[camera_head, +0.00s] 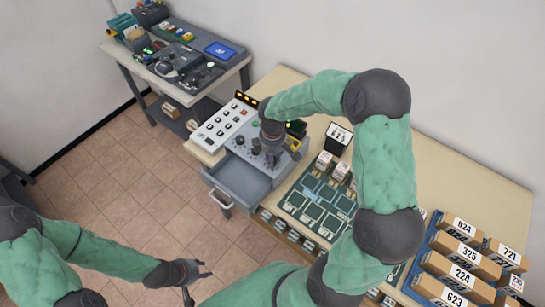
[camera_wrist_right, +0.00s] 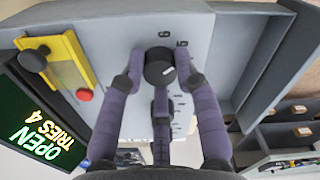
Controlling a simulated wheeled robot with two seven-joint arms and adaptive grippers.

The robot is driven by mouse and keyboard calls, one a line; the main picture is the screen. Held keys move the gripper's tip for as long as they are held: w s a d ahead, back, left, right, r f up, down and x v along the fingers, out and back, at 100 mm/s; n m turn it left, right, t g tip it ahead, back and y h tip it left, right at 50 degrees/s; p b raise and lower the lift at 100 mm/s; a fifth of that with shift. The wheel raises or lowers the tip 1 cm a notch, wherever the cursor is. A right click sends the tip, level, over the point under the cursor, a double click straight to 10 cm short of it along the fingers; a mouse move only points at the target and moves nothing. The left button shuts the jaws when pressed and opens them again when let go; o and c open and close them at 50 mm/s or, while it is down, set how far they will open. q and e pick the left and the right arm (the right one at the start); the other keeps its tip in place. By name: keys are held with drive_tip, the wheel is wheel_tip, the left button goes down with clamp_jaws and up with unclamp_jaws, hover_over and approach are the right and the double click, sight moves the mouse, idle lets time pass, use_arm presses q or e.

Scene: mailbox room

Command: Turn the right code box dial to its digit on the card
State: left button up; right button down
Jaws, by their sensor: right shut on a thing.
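The grey code box (camera_head: 297,153) stands on the bench. My right gripper (camera_head: 270,148) is over its dials, coming down from above. In the right wrist view the fingers (camera_wrist_right: 162,75) are shut around a round black dial (camera_wrist_right: 159,67) with a white mark on its right part. Some marks around the dial are hidden by the fingers. A white card (camera_head: 339,134) with digits stands behind the box; its digits are too small to read surely. My left gripper (camera_head: 195,273) is open and empty over the floor.
The box's drawer (camera_head: 243,184) is pulled out in front. A screen (camera_wrist_right: 40,122) reads "OPEN TRIES 4", beside a yellow plate (camera_wrist_right: 66,60) and red button (camera_wrist_right: 84,95). A white keypad panel (camera_head: 226,124) sits left; numbered boxes (camera_head: 464,257) stand right.

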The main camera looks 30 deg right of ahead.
drive_tip(key=c, duration=0.9)
unclamp_jaws()
wheel_tip(320, 180, up, 12)
